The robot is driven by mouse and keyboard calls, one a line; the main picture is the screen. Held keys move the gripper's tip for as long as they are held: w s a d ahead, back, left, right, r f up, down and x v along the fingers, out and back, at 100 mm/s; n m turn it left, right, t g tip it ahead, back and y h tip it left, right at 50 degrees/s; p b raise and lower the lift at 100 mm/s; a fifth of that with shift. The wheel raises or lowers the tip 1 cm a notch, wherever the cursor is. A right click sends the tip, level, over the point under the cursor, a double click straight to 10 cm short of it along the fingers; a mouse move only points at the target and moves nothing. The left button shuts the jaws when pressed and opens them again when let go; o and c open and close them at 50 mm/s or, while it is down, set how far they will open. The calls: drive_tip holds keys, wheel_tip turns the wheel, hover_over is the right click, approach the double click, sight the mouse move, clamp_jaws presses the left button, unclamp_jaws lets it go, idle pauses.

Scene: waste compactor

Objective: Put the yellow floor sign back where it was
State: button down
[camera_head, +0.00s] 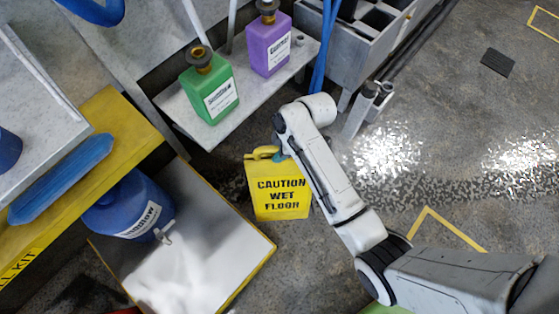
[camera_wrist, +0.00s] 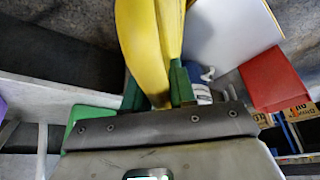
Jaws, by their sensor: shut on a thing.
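A green jug (camera_head: 210,92) and a purple jug (camera_head: 268,45) stand on the grey shelf (camera_head: 215,130). A blue container (camera_head: 130,205) is at the left above a white tray (camera_head: 190,250). A yellow floor marking (camera_head: 428,209) lies right of my arm; open floor surrounds it.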

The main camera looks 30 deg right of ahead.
drive_tip(key=shift+w+f+b, duration=0.1)
drive_tip(key=shift+f+b, duration=0.75)
drive_tip(key=shift+f, duration=2.1)
drive_tip(key=c, duration=0.8)
unclamp_jaws()
drive_tip(key=shift+c, duration=0.2)
drive_tip(key=shift+r, duration=0.1)
drive_tip(key=p+v, duration=0.3)
drive_tip(key=v, duration=0.8)
drive_tip(key=shift+d+r+p, duration=0.2)
drive_tip(key=shift+r+p, duration=0.15)
drive_tip(key=shift+p, duration=0.05)
drive_tip(key=s+d+r+m+h, duration=0.1)
drive_tip(key=s+d+m+h, duration=0.1)
drive_tip(key=s+m, duration=0.4)
drive_tip(key=s+d+r+m+g+h, duration=0.1)
drive_tip(key=s+m, duration=0.6)
drive_tip(key=s, duration=0.8)
drive_tip(key=shift+s+d+r+h, duration=0.3)
drive_tip(key=shift+d+r+h, duration=0.35)
drive_tip(key=shift+r, duration=0.15)
